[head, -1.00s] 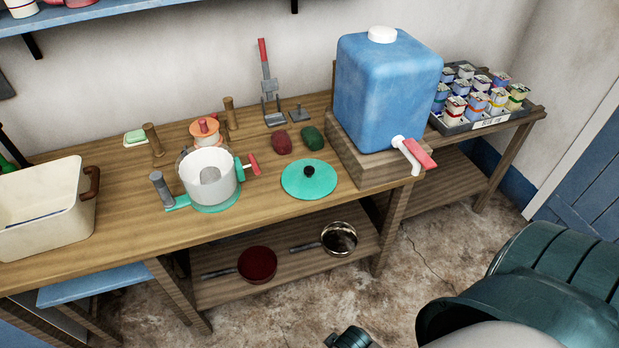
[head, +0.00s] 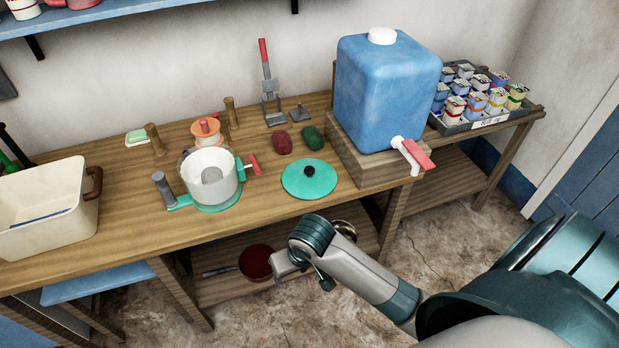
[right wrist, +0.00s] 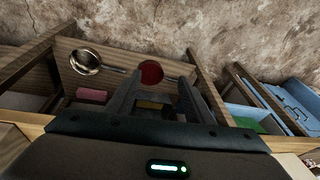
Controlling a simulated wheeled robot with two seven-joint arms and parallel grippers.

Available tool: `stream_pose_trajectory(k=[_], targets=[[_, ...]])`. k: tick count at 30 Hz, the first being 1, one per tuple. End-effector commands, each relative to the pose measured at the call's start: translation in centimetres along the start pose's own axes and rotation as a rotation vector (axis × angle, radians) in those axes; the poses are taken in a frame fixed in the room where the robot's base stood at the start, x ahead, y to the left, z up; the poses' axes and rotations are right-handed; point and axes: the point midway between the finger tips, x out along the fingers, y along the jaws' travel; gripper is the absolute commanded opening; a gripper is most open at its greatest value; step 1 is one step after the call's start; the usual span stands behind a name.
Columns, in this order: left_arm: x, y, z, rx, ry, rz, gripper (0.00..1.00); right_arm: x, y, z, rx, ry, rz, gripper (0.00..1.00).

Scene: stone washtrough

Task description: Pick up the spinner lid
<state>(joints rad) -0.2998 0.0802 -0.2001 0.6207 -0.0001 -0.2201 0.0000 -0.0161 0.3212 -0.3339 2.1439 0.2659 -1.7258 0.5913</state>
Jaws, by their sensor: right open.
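The spinner lid (head: 309,188), a flat teal disc with a black knob, lies on the wooden bench near its front edge, right of the white spinner bowl (head: 208,178). My right gripper (head: 302,276) is open and empty, in front of the bench edge and lower in the head view than the lid, apart from it. In the right wrist view its two fingers (right wrist: 160,88) are spread, with the lower shelf and pans beyond; the lid does not show there. My left gripper is not in view.
A blue water container (head: 385,90) with a red-handled tap stands right of the lid on a wooden block. Dark red (head: 282,142) and green (head: 313,138) lumps lie behind the lid. A red pan (head: 256,262) sits on the shelf below. A cream basin (head: 70,225) stands left.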

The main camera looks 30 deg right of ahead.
Motion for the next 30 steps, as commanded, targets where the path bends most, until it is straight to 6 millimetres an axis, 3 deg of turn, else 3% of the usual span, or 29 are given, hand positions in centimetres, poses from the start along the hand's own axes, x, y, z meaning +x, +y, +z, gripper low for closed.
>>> stream_pose_trajectory(k=[1,11,21,25,30], targets=[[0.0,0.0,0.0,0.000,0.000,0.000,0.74,-0.4,0.2,-2.0,0.023,0.004,0.014,0.47],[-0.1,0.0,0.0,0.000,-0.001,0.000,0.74,-3.4,2.9,-12.8,0.266,-0.003,0.125,0.47],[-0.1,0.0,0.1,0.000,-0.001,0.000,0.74,-10.1,8.3,-23.5,0.608,0.043,0.270,0.47],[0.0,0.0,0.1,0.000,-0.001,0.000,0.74,-13.0,10.3,-26.4,0.735,0.065,0.311,0.47],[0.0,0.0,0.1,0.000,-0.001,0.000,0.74,-15.4,11.8,-28.3,0.835,0.082,0.341,0.47]])
